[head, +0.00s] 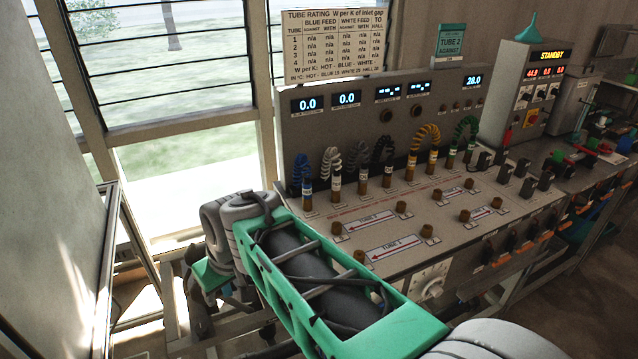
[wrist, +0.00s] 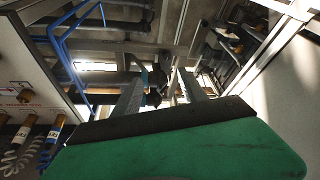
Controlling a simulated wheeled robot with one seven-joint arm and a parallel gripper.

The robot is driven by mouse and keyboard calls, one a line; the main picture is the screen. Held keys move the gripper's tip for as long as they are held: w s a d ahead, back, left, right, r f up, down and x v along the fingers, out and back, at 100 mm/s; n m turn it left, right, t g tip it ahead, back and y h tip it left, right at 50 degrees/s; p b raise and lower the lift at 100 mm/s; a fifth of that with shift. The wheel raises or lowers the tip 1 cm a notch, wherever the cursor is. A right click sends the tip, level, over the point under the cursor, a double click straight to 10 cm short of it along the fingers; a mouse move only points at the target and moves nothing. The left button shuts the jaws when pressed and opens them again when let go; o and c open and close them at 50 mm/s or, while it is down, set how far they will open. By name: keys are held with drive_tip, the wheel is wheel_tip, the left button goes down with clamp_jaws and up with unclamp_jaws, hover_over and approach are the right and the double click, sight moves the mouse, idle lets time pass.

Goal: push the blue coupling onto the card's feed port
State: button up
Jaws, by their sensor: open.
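The blue coupling (head: 307,194), with a blue coiled hose, stands upright at the left end of a row of couplings at the foot of the panel. The card (head: 450,42) on top of the panel reads TUBE 2 AGAINST. Brown ports, such as one at the left (head: 336,228) and one to its right (head: 401,207), stand on the bench top beside red-arrow tube labels. The tube numbers are hard to read. My gripper (wrist: 160,88) is open and empty in the wrist view, pointing at framework beside the bench. In the head view my arm hides its fingers.
White, yellow and green hose couplings (head: 362,178) stand close to the right of the blue one. The bench's left part, with a port (wrist: 25,95), shows in the wrist view. Blue pipes (wrist: 62,50) and metal framing surround the gripper. A grey panel (head: 50,190) stands at the left.

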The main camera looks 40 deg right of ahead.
drive_tip(key=w+d+r+p, duration=0.1)
drive_tip(key=w+d+r, duration=0.1)
drive_tip(key=w+d, duration=0.45)
drive_tip(key=n+t+y+p, duration=0.1)
drive_tip(key=t+p, duration=0.3)
drive_tip(key=t, duration=0.3)
hover_over(311, 190)
drive_tip(key=s+d, duration=0.1)
drive_tip(key=s, duration=0.6)
wheel_tip(311, 190, down, 2)
drive_tip(key=f, duration=0.1)
drive_tip(key=b+x, duration=0.3)
drive_tip(key=x, duration=0.5)
drive_tip(key=shift+w+a+f, duration=0.1)
drive_tip(key=shift+f, duration=0.05)
drive_tip(key=shift+w+a+f, duration=0.1)
drive_tip(key=shift+w+f, duration=0.1)
drive_tip(key=shift+w, duration=0.55)
drive_tip(key=shift+f+b, duration=0.1)
drive_tip(key=shift+b, duration=0.5)
